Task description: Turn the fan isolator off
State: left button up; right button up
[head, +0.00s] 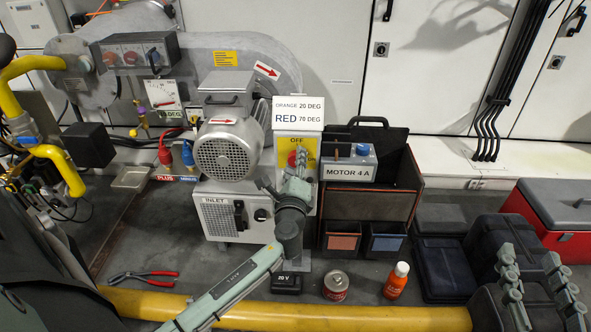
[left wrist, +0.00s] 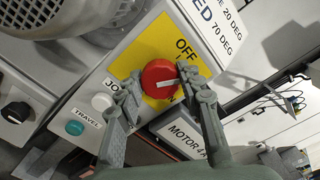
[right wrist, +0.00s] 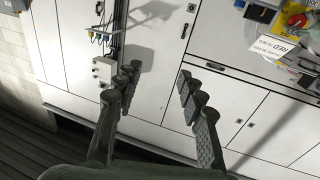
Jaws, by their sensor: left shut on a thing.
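The fan isolator is a red rotary knob (left wrist: 160,76) on a yellow plate (left wrist: 128,62) marked OFF at its top, on a grey box. A white bar crosses the knob's face, slanted in the left wrist view. In the head view the red knob (head: 292,158) is partly hidden behind my left gripper (head: 297,166). My left gripper (left wrist: 157,84) is shut on the knob, one finger on each side of it. My right gripper (head: 537,268) is open and empty at the lower right, away from the isolator; its spread fingers show in the right wrist view (right wrist: 158,82).
A MOTOR 4 A box (head: 347,165) stands right of the isolator. A fan motor (head: 228,150) is at its left. A yellow pipe (head: 370,317) crosses the front floor, with red pliers (head: 145,275), a tin (head: 335,286) and an orange bottle (head: 397,281) behind it.

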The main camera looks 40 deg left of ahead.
pick_arm(q)
jog(key=shift+n+b, duration=2.05)
jog(key=shift+n, duration=1.05)
pick_arm(e)
jog(key=s+r+t+y, duration=0.3)
jog(key=s+r+t, duration=0.2)
jog(key=r+t, duration=0.3)
jog(key=shift+d+r+t, duration=0.2)
jog(key=shift+r+t, duration=0.1)
jog(key=shift+r, duration=1.9)
pick_arm(q)
jog(key=o, duration=1.2)
jog(key=shift+c, duration=0.2)
jog(key=shift+s, duration=0.1)
